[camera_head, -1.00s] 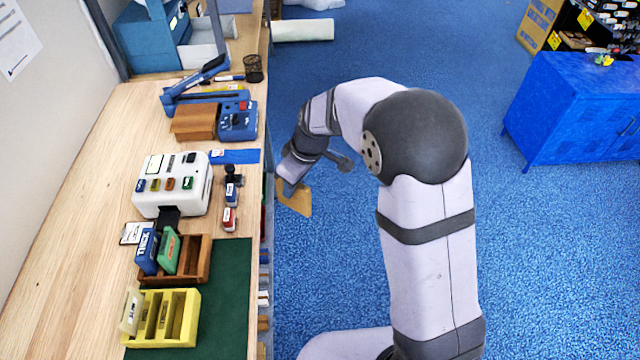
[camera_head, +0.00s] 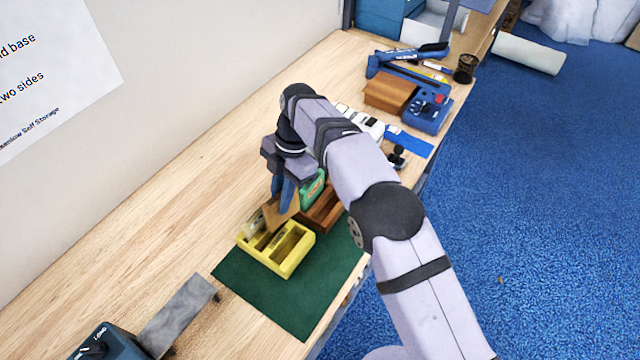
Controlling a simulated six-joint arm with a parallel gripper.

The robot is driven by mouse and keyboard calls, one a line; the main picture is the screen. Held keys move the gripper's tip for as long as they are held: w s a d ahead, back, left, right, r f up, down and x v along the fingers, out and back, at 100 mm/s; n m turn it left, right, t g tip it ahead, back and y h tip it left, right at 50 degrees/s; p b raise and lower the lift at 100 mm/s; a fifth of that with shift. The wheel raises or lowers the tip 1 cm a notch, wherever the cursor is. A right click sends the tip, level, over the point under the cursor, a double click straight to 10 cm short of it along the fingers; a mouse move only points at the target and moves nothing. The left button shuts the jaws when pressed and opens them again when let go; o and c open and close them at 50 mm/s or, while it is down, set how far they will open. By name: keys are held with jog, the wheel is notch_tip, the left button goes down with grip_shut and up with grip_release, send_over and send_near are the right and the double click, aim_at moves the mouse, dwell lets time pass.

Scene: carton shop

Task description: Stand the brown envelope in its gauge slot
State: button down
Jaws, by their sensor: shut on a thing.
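My gripper (camera_head: 283,196) points down over the bench and is shut on the brown envelope (camera_head: 279,213), a small tan flat piece. The envelope hangs tilted at the far side of the yellow slotted rack (camera_head: 291,262). Its lower edge overlaps the rack in the picture; I cannot tell whether it touches or has entered a slot. A pale piece (camera_head: 255,224) stands in the rack's left part. Slots on the right side of the rack look empty.
The yellow rack is on a green mat (camera_head: 300,300). Behind it are a brown wooden rack (camera_head: 325,212) and a green piece (camera_head: 313,190), partly hidden by my arm. A grey bar (camera_head: 178,312) lies front left. The bench's left side is bare.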

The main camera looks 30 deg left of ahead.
aim_at(266, 209)
jog(key=s, duration=0.1)
jog(key=s+a+n, duration=0.1)
jog(key=s+n, duration=0.1)
jog(key=s, duration=0.1)
jog(key=shift+a+f+h, duration=0.2)
jog(key=shift+a+h, duration=0.1)
jog(key=shift+w+f+b, duration=0.1)
jog(key=shift+f+b, duration=0.95)
jog(key=shift+f+p, duration=0.1)
jog(key=shift+p, duration=0.3)
dwell(0.4)
jog(key=shift+f+b, duration=1.2)
jog(key=shift+f, duration=0.9)
dwell(0.7)
jog(key=c, duration=1.6)
grip_release()
jog(key=shift+c, duration=0.2)
jog(key=shift+r, duration=0.15)
jog(key=shift+r+p, duration=2.2)
jog(key=shift+r, duration=0.7)
